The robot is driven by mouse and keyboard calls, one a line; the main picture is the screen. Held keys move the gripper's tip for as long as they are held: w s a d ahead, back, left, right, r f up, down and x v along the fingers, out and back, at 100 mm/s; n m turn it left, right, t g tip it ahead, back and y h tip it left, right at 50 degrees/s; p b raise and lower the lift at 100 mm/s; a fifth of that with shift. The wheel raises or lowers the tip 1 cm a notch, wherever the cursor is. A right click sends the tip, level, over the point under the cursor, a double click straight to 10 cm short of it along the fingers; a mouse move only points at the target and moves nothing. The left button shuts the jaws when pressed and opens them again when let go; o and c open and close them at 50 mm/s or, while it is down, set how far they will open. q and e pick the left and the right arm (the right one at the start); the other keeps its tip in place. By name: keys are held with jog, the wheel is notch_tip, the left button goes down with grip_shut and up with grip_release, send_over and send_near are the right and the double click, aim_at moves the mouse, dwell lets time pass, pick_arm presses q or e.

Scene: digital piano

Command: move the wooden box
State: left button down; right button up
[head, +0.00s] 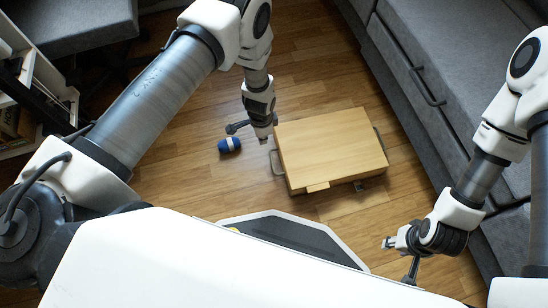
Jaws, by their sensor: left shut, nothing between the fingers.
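The wooden box (330,145) lies flat on the floor in the middle of the head view. It is light wood, with a metal handle (277,163) on its left side, another handle (380,140) on its right side, and a small wooden tab at its near edge. My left gripper (264,136) points down just off the box's upper left corner. It is shut and empty; whether it touches the box I cannot tell. My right gripper (399,256) is to the lower right of the box, clear of it, with its fingers spread apart.
A small blue object with a pale band (229,145) lies on the floor left of the box. A grey sofa-like unit with handles (425,85) stands along the right. A shelf (25,90) and grey furniture (70,22) are at the left. Wooden floor (310,60) beyond the box is clear.

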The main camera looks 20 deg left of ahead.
pick_arm(q)
notch_tip(320, 180, down, 11)
jog(key=b, duration=0.7)
jog(key=shift+d+b, duration=0.15)
jog(key=shift+b, duration=0.25)
jog(key=shift+w+d+r+b, duration=0.15)
jog(key=shift+w+d+b, duration=0.15)
jog(key=shift+w+d, duration=0.25)
jog(key=shift+w+d+r+b, duration=0.15)
jog(key=shift+w+d+b, duration=0.2)
jog(key=shift+d, duration=0.3)
jog(key=shift+w+d+r, duration=0.25)
jog(key=shift+w+d, duration=0.1)
jog(key=shift+d, duration=0.1)
